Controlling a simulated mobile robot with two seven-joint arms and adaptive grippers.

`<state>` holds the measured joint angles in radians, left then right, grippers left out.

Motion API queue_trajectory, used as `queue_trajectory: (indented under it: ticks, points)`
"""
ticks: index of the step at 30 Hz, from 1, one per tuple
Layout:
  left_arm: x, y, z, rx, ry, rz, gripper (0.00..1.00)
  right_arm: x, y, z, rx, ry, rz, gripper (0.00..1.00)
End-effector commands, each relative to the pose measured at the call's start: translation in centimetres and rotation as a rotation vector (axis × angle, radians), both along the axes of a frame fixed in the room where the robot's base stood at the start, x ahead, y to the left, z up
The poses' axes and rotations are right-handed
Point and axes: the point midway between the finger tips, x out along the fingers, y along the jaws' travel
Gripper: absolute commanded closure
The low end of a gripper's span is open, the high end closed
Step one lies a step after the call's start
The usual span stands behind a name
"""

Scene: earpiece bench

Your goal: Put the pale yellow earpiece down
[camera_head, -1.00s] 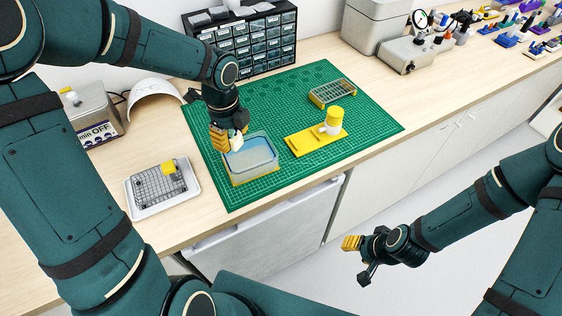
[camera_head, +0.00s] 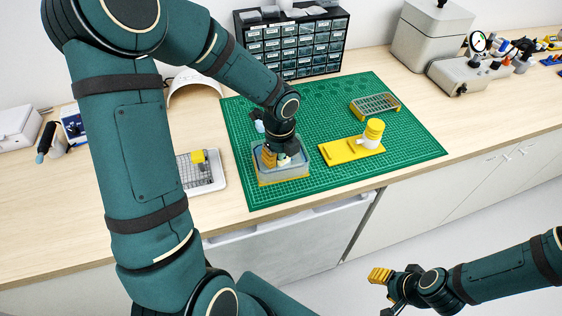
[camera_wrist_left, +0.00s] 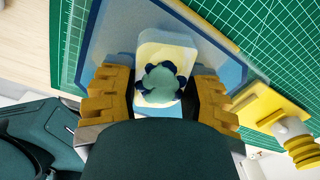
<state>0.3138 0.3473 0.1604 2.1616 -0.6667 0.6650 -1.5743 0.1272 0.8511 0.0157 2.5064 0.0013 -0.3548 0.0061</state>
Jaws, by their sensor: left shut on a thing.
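The pale yellow earpiece (camera_wrist_left: 167,48) is between the two yellow fingers of my left gripper (camera_wrist_left: 160,88) in the left wrist view, which is shut on it. A dark teal flower-like shape covers part of its face. In the head view my left gripper (camera_head: 275,158) points down over a clear, bluish tray (camera_head: 296,173) with a yellowish base, and mostly hides the earpiece. I cannot tell whether the earpiece touches the tray's floor. My right gripper (camera_head: 380,276) is off the bench at the lower right, empty; its finger gap is unclear.
The tray stands on a green cutting mat (camera_head: 345,105). To its right are a yellow plate (camera_head: 342,152) with a yellow-capped white piece (camera_head: 373,133) and a slotted rack (camera_head: 375,107). A white tray (camera_head: 214,177) lies left. Drawers (camera_head: 290,45) stand behind.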

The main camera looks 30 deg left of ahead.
Motion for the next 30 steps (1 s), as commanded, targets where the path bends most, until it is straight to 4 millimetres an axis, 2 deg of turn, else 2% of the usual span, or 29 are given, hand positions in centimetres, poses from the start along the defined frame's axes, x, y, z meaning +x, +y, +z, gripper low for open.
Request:
queue_trajectory:
  ticks: [2, 14, 15, 16, 17, 26, 30]
  points:
    - [0.0, -0.1, -1.1, -0.001, 0.000, 0.000, 0.95, -0.1, 0.0, -0.4, 0.000, 0.002, 0.002, 0.53]
    - [0.0, 0.0, -1.5, 0.000, -0.001, 0.000, 0.95, -0.2, 0.0, -0.6, 0.000, 0.004, 0.003, 0.53]
    - [0.0, 0.0, -1.4, 0.000, -0.001, 0.000, 0.42, -0.2, 0.0, -0.5, 0.000, 0.004, 0.003, 0.53]
    - [0.0, 0.0, -1.4, 0.000, -0.001, 0.000, 0.31, -0.2, 0.0, -0.5, 0.000, 0.004, 0.003, 0.53]
    - [0.0, 0.0, -1.4, 0.000, -0.001, 0.000, 0.27, -0.2, 0.0, -0.5, 0.000, 0.004, 0.003, 0.53]
    - [0.0, 0.0, -1.1, 0.000, -0.001, 0.001, 0.27, -0.1, 0.0, -0.4, 0.000, 0.003, 0.002, 0.53]
    - [0.1, 0.0, 0.3, -0.001, -0.004, 0.001, 0.27, 0.0, 0.0, 0.2, 0.000, 0.000, 0.000, 0.53]
